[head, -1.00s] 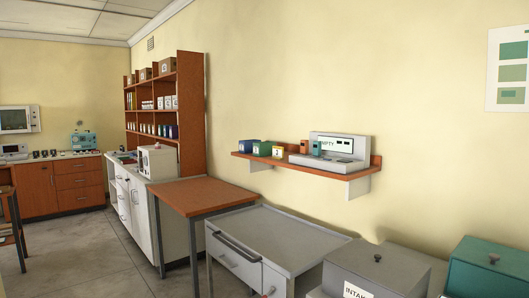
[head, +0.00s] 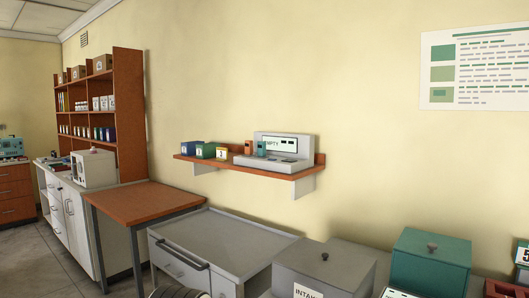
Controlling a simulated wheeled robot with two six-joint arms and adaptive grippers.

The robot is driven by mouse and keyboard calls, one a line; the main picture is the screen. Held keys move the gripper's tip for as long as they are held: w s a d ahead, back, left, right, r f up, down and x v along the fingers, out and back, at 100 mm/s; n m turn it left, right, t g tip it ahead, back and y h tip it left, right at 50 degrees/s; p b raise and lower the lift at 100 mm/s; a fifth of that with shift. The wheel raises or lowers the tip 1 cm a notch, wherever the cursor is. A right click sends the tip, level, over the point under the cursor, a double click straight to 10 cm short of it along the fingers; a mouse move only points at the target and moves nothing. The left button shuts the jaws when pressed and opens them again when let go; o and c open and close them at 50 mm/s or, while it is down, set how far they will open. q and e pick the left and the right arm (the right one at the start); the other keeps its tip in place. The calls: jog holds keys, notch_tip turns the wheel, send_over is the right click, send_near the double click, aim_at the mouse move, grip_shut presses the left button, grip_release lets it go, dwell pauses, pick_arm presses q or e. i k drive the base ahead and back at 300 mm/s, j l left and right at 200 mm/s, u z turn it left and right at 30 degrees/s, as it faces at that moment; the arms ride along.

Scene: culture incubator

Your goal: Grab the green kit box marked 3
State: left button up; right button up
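My grippers are not visible in the head view; a dark rounded shape at the bottom edge cannot be made out.
A grey device (head: 282,148) stands on the shelf, with small orange items beside it. Below are a grey cart (head: 225,235), a brown table (head: 145,201), a grey lidded bin (head: 322,265) and a green lidded bin (head: 431,260). Open floor shows at left.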

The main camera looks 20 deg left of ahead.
aim_at(205, 150)
jog(key=i+j+z, duration=0.35)
jog(key=j, duration=0.4)
jog(key=j+z, duration=0.35)
jog(key=j, duration=0.4)
jog(key=i+j+z, duration=0.1)
jog(key=j+z, duration=0.3)
jog(key=j, duration=0.4)
